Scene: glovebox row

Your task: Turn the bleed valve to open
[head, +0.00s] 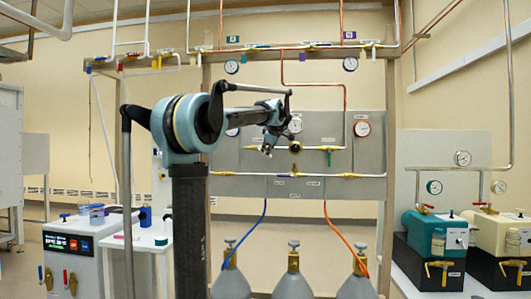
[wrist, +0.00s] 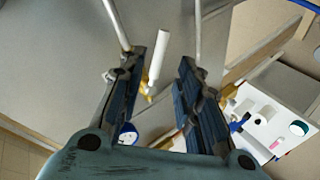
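My gripper (head: 268,142) is in front of the grey gas panel (head: 318,127), left of a round black knob (head: 295,149). In the wrist view my gripper (wrist: 163,68) has its two dark fingers spread apart, with nothing held. A valve with a white lever (wrist: 158,56) and brass body (wrist: 149,90) shows in the gap between the fingers, apart from both as far as I can tell. The gripper hides this lever in the head view. The panel labels are too small to read, so I cannot tell which valve is the bleed valve.
Other panel valves have a green handle (head: 330,157) and a purple handle (head: 294,171). A gauge (head: 362,129) is at the right. Grey cylinders (head: 293,280) stand below with blue (head: 249,231) and orange hoses (head: 341,236). Pumps (head: 432,238) sit at the right.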

